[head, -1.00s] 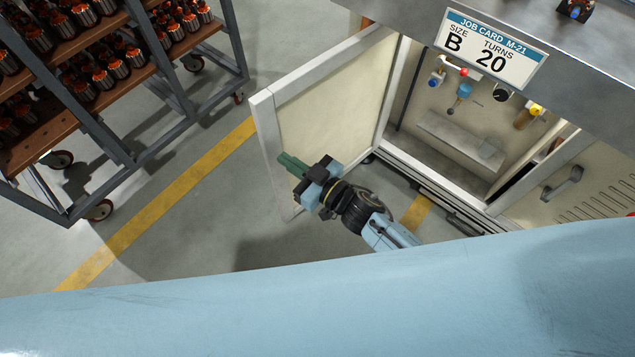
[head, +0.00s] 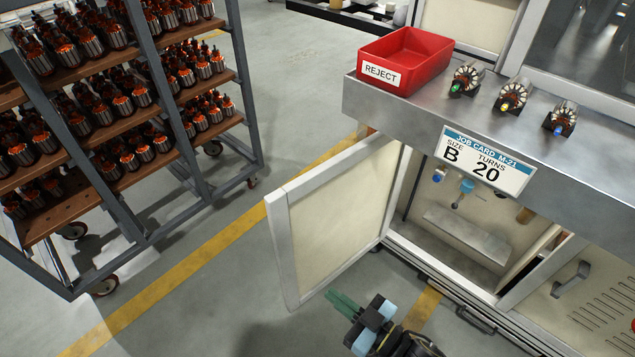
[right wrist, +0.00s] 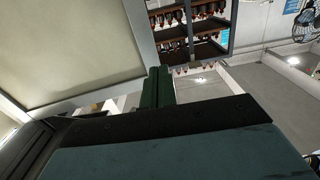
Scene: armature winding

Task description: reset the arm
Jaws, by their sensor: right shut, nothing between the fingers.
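My right gripper (head: 343,305) is at the bottom middle of the head view, with its green fingers together and nothing between them. It is just below the lower edge of the open cabinet door (head: 335,220). The green fingers also show in the right wrist view (right wrist: 157,88), with the door panel (right wrist: 70,45) to their left. I cannot tell whether they touch the door. My left gripper is not in view.
The open cabinet (head: 465,232) has a shelf and knobs inside. A wheeled rack (head: 130,200) of armatures stands left. Floor between is clear.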

